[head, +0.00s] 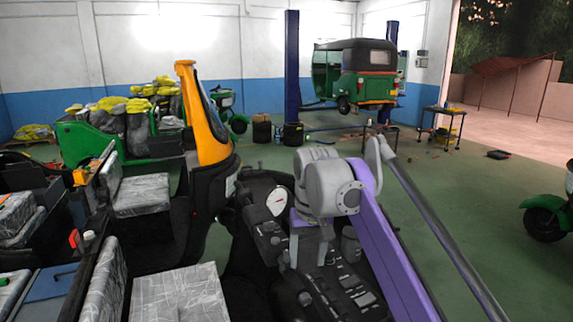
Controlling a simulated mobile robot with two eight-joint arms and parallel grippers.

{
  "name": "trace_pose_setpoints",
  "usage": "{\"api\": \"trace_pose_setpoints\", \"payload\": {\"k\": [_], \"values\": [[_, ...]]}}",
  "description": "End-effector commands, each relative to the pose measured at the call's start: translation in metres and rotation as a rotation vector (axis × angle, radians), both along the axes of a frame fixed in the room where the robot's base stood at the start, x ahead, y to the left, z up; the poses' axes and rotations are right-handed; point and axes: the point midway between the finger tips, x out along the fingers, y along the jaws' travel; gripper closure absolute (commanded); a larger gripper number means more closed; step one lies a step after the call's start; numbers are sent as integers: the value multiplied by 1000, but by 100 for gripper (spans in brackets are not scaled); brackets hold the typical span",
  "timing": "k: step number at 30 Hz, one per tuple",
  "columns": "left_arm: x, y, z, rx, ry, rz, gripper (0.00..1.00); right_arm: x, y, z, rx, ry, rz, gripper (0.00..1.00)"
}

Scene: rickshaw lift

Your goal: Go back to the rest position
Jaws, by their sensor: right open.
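My right gripper (309,258) hangs from the grey joint at the end of my purple arm link, right of the middle of the head view. Its two grey fingers point down and are apart, with nothing seen between them. They show in front of a black panel (340,288) with several buttons and a round white gauge (277,201). I cannot tell whether the fingers touch the panel. My left gripper is not in view.
A yellow-and-black vehicle front (203,115) and plastic-wrapped seats (142,195) stand close on the left. A green rickshaw (370,75) is raised between blue lift posts (292,75). A small black table (443,112) stands behind. Green floor (470,195) is open at right.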

Motion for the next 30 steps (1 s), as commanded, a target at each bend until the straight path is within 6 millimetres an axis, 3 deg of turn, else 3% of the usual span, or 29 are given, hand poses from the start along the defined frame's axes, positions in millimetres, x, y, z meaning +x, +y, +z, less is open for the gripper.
{"api": "trace_pose_setpoints", "payload": {"k": [5,11,21,25,30], "values": [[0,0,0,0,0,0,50,-35,-35,-20,16,-87,-30,38],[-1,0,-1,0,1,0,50,-92,-74,-68,25,-197,-63,38],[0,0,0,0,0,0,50,-204,-120,-189,20,-376,-113,38],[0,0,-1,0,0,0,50,-230,-127,-222,17,-417,-125,38],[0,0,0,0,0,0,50,-242,-131,-239,14,-438,-130,38]]}}
